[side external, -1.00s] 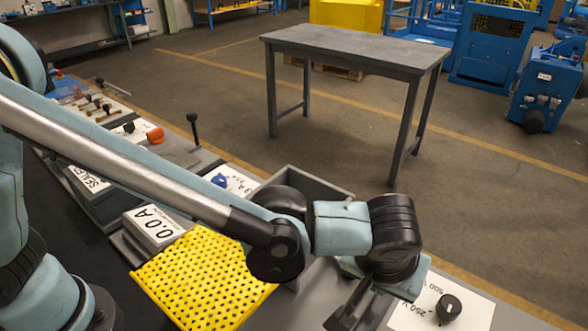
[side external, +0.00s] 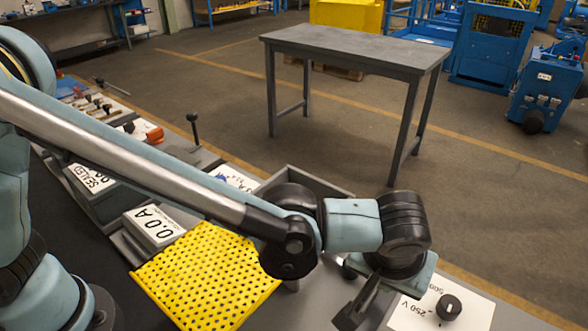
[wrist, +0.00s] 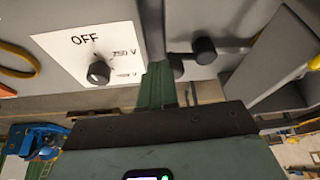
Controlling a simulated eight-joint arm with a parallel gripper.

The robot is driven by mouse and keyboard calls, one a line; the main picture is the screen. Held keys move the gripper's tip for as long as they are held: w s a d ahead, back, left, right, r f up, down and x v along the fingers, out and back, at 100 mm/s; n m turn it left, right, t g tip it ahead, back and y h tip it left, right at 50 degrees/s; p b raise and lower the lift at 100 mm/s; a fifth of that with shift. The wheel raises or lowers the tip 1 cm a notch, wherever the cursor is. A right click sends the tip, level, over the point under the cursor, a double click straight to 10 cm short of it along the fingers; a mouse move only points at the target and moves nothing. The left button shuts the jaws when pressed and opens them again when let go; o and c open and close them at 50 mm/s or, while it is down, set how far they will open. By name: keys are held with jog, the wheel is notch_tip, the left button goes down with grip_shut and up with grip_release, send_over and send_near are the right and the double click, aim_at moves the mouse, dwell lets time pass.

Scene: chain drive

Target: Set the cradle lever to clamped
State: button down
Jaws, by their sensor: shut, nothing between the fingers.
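My gripper (side external: 352,308) points down at the front right of the bench, beside the voltage dial panel, partly cut off by the lower picture edge. In the wrist view its fingers (wrist: 157,86) are shut and empty. Just past them in that view is a black-knobbed lever (wrist: 204,50) on a grey surface, apart from the fingers as far as I can tell. Another upright lever with a black knob (side external: 193,118) stands farther back on the bench. No label shows which is the cradle lever, and no clamped mark is readable.
A white panel (wrist: 85,45) marked OFF and 250 V carries a black dial (wrist: 98,73).

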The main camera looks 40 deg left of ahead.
jog(key=s+d+r, duration=0.1)
jog(key=s+r, duration=0.6)
jog(key=r, duration=0.2)
jog(key=shift+s+d+r, duration=0.15)
jog(key=shift+s+d, duration=0.1)
jog(key=shift+d, duration=0.15)
